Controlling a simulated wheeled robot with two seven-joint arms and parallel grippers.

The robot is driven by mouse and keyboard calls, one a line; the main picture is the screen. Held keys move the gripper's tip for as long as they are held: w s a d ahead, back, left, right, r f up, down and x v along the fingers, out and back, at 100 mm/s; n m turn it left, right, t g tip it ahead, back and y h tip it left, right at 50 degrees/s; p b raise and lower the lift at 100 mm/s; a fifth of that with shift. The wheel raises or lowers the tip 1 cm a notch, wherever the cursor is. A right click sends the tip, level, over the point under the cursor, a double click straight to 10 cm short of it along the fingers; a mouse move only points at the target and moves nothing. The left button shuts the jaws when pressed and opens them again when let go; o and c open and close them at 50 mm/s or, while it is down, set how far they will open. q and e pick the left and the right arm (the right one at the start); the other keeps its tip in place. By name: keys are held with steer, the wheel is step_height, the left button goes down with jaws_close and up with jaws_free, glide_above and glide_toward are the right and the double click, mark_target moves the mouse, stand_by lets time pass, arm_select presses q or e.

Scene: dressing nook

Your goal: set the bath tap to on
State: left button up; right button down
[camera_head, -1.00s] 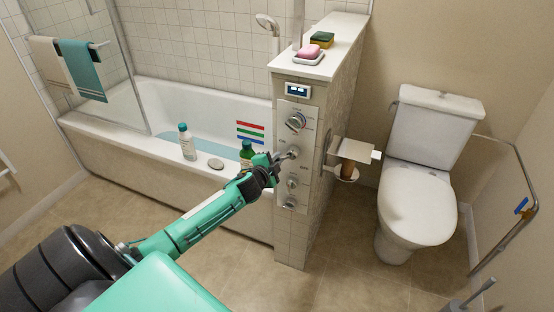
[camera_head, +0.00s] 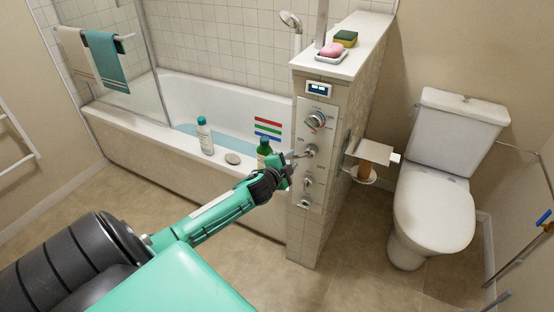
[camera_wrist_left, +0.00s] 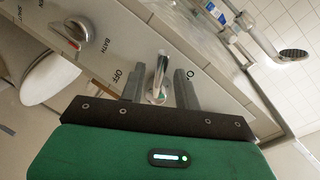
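The control panel (camera_head: 325,155) is on the end face of the tiled half wall by the tub. A chrome lever tap (camera_head: 309,151) is at its middle, and it also shows in the left wrist view (camera_wrist_left: 161,75) between "OFF" and a partly hidden label starting with "O". My left gripper (camera_head: 292,162) is at this lever. In the left wrist view its two fingers (camera_wrist_left: 160,88) stand apart on either side of the lever, with gaps showing, so it is open. Whether a finger touches the lever I cannot tell. My right gripper is not in view.
The panel also has a round dial (camera_head: 316,120) above and a knob (camera_head: 307,182) below. A green bottle (camera_head: 264,149) and a white bottle (camera_head: 205,136) stand on the bathtub (camera_head: 140,118) rim. A paper holder (camera_head: 370,153) and toilet (camera_head: 432,215) are to the right.

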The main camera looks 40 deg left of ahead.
arm_select(q)
steer(key=v, duration=1.1)
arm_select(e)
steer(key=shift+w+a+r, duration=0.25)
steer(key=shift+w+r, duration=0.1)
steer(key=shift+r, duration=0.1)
arm_select(q)
steer(key=shift+a, duration=0.1)
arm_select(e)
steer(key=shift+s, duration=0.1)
